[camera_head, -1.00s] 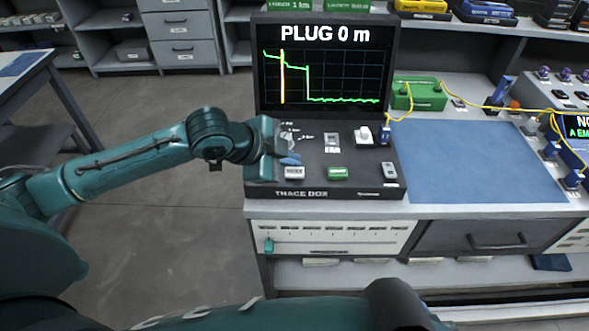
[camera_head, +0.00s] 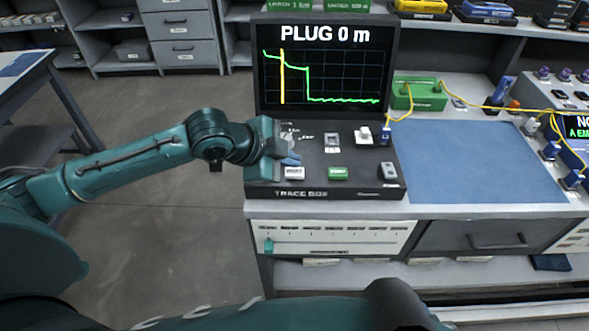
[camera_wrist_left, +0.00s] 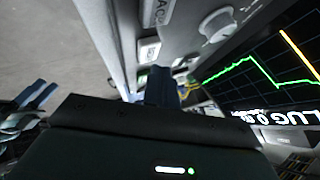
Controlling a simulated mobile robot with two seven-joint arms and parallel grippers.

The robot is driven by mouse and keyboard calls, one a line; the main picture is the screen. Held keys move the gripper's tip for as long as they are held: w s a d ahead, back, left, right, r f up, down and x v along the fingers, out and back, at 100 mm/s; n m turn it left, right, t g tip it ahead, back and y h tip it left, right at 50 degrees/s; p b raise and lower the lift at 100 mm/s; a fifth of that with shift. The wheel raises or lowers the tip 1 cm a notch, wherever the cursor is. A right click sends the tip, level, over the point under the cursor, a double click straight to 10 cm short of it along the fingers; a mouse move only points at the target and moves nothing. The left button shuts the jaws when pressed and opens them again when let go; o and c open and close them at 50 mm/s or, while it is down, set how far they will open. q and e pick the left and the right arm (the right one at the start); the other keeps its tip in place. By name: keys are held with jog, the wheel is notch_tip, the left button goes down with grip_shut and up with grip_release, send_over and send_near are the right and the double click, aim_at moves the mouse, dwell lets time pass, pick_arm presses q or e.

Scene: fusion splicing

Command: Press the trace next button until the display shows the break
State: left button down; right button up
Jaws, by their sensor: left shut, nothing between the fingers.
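The trace box (camera_head: 325,192) stands on the bench. Its display (camera_head: 320,78) reads "PLUG 0 m" above a green stepped trace, with a yellow vertical line near its left end. A white button (camera_head: 294,173), a green button (camera_head: 338,173) and a grey button (camera_head: 388,170) sit along the front of its panel; their labels are too small to read surely. My left gripper (camera_head: 290,159) is shut and empty over the panel's left side, just behind the white button. In the left wrist view, its blue fingertips (camera_wrist_left: 162,86) show near a pale button (camera_wrist_left: 148,50). Contact cannot be told.
A white knob (camera_head: 363,134) and a small switch (camera_head: 332,141) stand on the panel. A blue mat (camera_head: 478,162) lies clear to the right. A green box (camera_head: 418,94) with yellow fibre stands behind it. My other arm crosses the bottom edge.

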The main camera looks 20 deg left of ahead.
aim_at(289, 174)
pick_arm(q)
jog(key=shift+f, duration=0.4)
jog(key=shift+f, duration=0.5)
dwell(0.7)
jog(key=shift+r, duration=0.1)
jog(key=shift+r+p, duration=0.85)
jog(key=shift+p, duration=0.45)
notch_tip(289, 174, up, 5)
jog(key=p, duration=0.6)
